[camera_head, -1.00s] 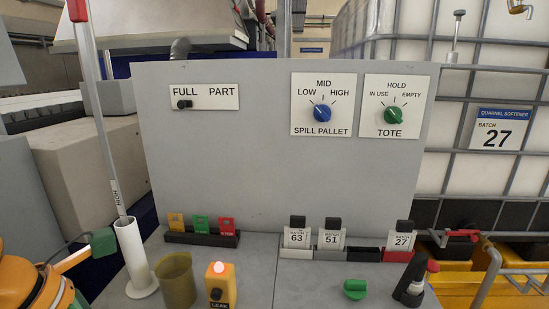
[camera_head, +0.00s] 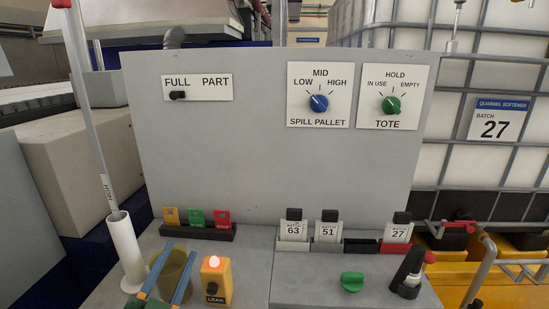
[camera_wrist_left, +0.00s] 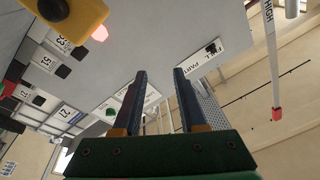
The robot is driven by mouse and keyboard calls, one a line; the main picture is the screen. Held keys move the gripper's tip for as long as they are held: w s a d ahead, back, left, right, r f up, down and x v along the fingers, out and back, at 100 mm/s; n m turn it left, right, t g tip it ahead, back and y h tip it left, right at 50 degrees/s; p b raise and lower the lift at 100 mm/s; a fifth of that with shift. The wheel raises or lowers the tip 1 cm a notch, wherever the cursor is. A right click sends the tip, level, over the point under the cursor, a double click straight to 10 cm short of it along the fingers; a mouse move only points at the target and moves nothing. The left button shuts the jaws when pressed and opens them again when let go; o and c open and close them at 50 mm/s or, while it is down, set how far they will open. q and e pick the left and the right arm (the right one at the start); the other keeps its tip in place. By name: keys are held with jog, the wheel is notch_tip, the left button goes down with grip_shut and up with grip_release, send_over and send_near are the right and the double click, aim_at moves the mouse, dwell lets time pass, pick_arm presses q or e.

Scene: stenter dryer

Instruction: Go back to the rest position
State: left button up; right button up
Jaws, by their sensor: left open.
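My left gripper (camera_head: 176,254) comes in at the bottom left of the head view, with two blue fingers on a green base. The fingers are apart and overlap the olive cup (camera_head: 178,268) in the picture. In the left wrist view the fingers (camera_wrist_left: 159,72) are parallel, with nothing held between them; beyond them is the upright grey panel. The cup is partly hidden by the fingers. My right gripper is not in view.
The orange LEAK box (camera_head: 217,283) with its lit lamp stands just right of the fingers. A white tube (camera_head: 126,245) holding a tall rod is to the left. A card rack (camera_head: 198,230), batch tags (camera_head: 327,232), a green knob (camera_head: 352,282) and the panel (camera_head: 270,150) lie beyond.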

pick_arm(q)
notch_tip(320, 180, down, 9)
jog(key=s+a+n+g+y, duration=0.2)
jog(key=n+g, duration=0.1)
jog(key=g, duration=0.1)
jog(key=s+d+f+n+g, duration=0.2)
jog(key=s+f+g, duration=1)
jog(key=s+f, duration=0.65)
notch_tip(320, 180, down, 18)
jog(key=s+g, duration=0.2)
jog(key=s, duration=0.1)
jog(key=s+a+f+g, duration=0.1)
jog(key=s+f, duration=0.9)
jog(key=s, duration=0.1)
jog(key=shift+s+a, duration=0.4)
